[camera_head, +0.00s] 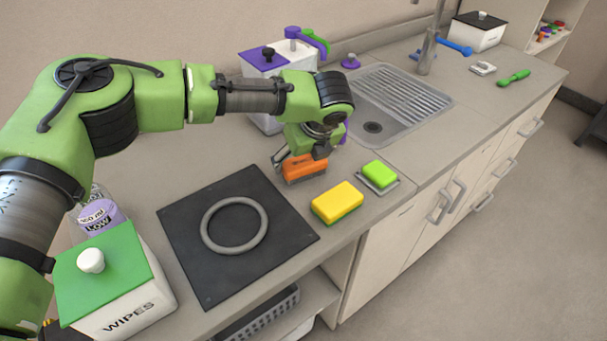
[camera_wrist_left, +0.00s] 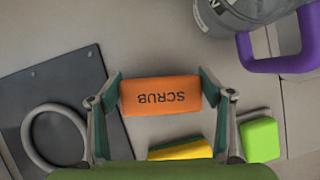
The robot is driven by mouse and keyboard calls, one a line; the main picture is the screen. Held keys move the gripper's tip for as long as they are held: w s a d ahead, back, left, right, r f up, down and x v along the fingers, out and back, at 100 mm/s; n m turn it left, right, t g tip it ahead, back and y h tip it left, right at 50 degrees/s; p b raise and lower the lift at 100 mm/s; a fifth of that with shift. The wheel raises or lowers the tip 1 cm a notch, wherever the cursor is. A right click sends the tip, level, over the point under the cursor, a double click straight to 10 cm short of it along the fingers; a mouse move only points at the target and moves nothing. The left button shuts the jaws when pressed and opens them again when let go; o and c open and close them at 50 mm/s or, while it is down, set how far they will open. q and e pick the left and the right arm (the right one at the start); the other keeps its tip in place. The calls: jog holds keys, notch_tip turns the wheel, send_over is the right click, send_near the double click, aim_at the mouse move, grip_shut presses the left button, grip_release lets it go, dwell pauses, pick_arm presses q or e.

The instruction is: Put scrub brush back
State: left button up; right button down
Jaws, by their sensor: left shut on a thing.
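The scrub brush (camera_head: 304,168) is an orange block on or just above the counter, between the black mat and the sink. In the left wrist view the brush (camera_wrist_left: 160,96) shows the word SCRUB on its top. My left gripper (camera_head: 300,163) reaches over it from behind and is shut on it. In the left wrist view the left gripper's fingers (camera_wrist_left: 161,98) stand at the brush's two short ends. I cannot tell if the brush is clear of the counter. My right gripper is in neither view.
A yellow sponge (camera_head: 337,202) and a green sponge on a small tray (camera_head: 391,185) lie close by. A black mat (camera_head: 190,221) bears a grey ring (camera_head: 234,250). A grey vessel with a purple handle (camera_wrist_left: 290,62) stands near the gripper. A wipes box (camera_head: 135,302) stands front left; the sink (camera_head: 430,100) lies right.

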aim_at(308, 167)
pick_arm(q)
jog(key=shift+f, duration=0.1)
jog(key=o, duration=1.3)
jog(key=c, duration=0.4)
jog(key=p+v, duration=0.8)
jog(key=p, duration=0.1)
jog(key=shift+r, duration=0.3)
jog(key=shift+s+r+p, duration=0.15)
jog(key=shift+s+p, duration=0.05)
jog(key=shift+p, duration=0.1)
